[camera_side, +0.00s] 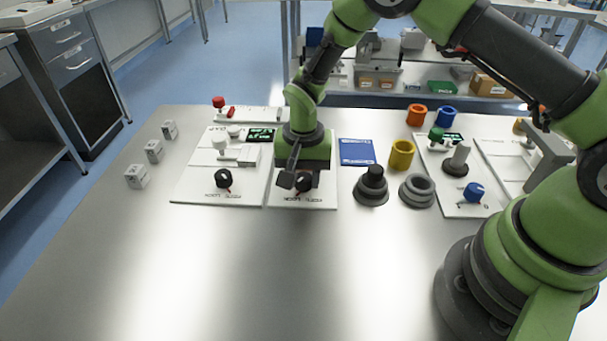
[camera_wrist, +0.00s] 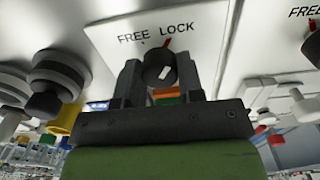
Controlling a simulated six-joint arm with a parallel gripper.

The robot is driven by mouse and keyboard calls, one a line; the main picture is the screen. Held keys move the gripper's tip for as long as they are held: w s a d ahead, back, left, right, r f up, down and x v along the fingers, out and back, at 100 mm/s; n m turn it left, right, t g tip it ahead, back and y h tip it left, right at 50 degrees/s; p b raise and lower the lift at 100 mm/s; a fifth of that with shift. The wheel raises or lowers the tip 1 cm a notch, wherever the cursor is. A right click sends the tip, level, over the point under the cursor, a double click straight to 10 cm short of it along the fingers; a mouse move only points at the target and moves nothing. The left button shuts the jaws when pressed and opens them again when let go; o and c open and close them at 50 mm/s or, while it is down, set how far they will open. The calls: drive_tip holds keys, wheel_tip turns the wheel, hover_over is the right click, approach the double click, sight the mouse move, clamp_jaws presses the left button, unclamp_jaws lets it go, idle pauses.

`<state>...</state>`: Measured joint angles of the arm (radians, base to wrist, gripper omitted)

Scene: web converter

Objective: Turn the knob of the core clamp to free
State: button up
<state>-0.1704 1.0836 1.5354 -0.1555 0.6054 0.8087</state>
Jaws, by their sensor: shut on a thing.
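A dark round knob (camera_wrist: 156,66) sits on a white panel (camera_wrist: 105,45) under the printed words FREE and LOCK. A red pointer at its edge stands between the two words, nearer LOCK, and a white mark shows on its face. My gripper (camera_wrist: 159,76) is shut on this knob, one finger on each side. In the side view my gripper (camera_side: 297,182) points down at the front of the middle panel, and the knob (camera_side: 304,183) is partly hidden by the fingers.
A similar black knob (camera_side: 222,177) is on the left panel (camera_side: 196,186). Right of my gripper stand a black stepped part (camera_side: 372,188), a grey ring (camera_side: 417,191), a yellow ring (camera_side: 401,155) and a blue card (camera_side: 356,152). The table front (camera_side: 260,270) is clear.

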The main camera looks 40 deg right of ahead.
sight(303, 177)
drive_tip(key=n, duration=0.7)
drive_tip(key=shift+n, duration=0.3)
drive_tip(key=n, duration=0.3)
drive_tip(key=shift+n, duration=2.1)
drive_tip(key=o, duration=0.9)
wheel_tip(303, 177, up, 10)
